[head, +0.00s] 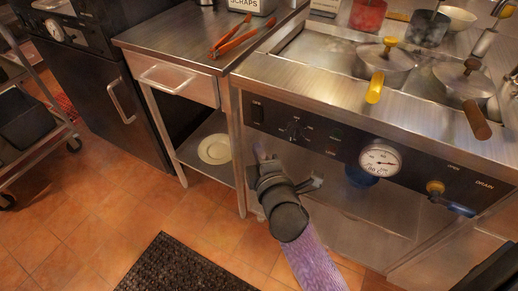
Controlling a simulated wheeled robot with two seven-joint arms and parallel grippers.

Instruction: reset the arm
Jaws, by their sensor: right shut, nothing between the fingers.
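My right gripper (262,152) is at the lower middle of the head view, at the end of my arm, which comes in from the bottom edge. It is in front of the steel appliance (340,215), left of its round gauge (380,160). The fingers are shut and hold nothing. They look small and are partly hidden by my wrist. Whether they touch the appliance front cannot be told. My left gripper is not in view.
Red-orange tongs (236,40) lie on the steel side table (165,35). A plate (215,150) sits on its lower shelf. Lidded pots with yellow (375,88) and brown (477,120) handles stand in the appliance top. A dark mat (185,268) lies on the open tiled floor.

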